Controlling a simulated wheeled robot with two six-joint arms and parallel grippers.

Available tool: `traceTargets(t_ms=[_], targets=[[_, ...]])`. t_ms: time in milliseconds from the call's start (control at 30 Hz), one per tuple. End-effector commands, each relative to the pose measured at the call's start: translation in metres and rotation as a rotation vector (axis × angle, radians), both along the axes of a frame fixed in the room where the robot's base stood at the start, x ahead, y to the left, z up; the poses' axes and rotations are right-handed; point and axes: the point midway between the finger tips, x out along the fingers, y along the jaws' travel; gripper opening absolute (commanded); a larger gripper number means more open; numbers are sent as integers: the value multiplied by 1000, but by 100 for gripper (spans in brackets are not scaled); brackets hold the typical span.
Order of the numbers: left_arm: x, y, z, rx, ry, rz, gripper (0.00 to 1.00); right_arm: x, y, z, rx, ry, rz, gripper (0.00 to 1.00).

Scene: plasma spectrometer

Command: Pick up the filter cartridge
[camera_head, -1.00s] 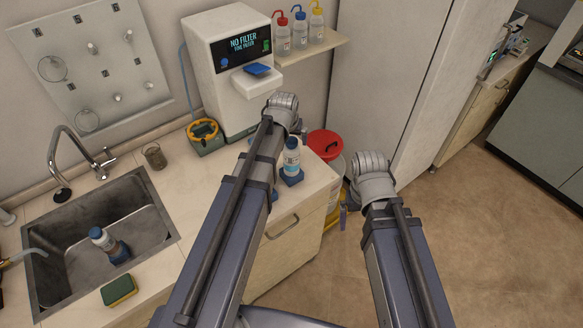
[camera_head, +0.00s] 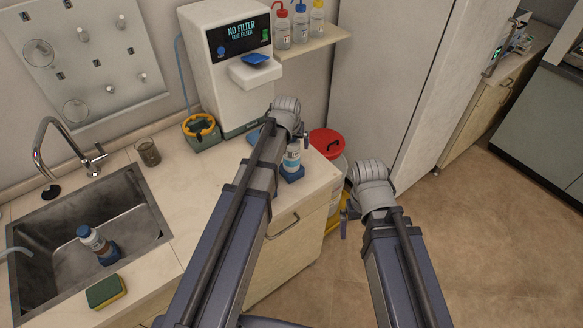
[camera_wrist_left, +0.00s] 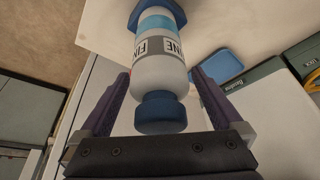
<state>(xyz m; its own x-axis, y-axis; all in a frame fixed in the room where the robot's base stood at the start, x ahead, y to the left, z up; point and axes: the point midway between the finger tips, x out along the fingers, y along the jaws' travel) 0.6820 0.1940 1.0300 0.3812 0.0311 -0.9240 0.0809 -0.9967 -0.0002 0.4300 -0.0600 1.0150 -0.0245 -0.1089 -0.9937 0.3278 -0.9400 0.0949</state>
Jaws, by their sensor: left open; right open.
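The filter cartridge, a white bottle with a blue cap, blue base and a label reading "FINE" (camera_head: 291,158), stands upright on the counter near its right edge. My left gripper (camera_head: 302,142) is at its upper part, partly hiding it. In the left wrist view the cartridge (camera_wrist_left: 160,72) lies between the two open fingers (camera_wrist_left: 161,80), cap toward the palm; contact cannot be told. My right gripper (camera_head: 345,220) is low beside the counter, mostly hidden by its wrist, open and away from the cartridge.
A white machine (camera_head: 222,80) reading "NO FILTER / FINE FILTER" stands behind. A similar bottle with brown content (camera_head: 95,240) sits in the sink (camera_head: 140,225). A sponge (camera_head: 106,291), a beaker (camera_head: 148,152) and a red-lidded bin (camera_head: 327,142) are around.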

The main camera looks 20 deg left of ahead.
Motion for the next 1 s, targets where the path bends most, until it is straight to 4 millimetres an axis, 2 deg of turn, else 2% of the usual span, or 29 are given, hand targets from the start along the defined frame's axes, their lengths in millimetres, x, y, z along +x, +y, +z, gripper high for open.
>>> traceTargets(t_ms=[200, 1000], targets=[[0, 0, 1, 0, 0, 0, 99, 0, 0, 1, 0, 0, 0, 100], [0, 0, 1, 0, 0, 0, 9, 0, 0, 1, 0, 0, 0, 100]])
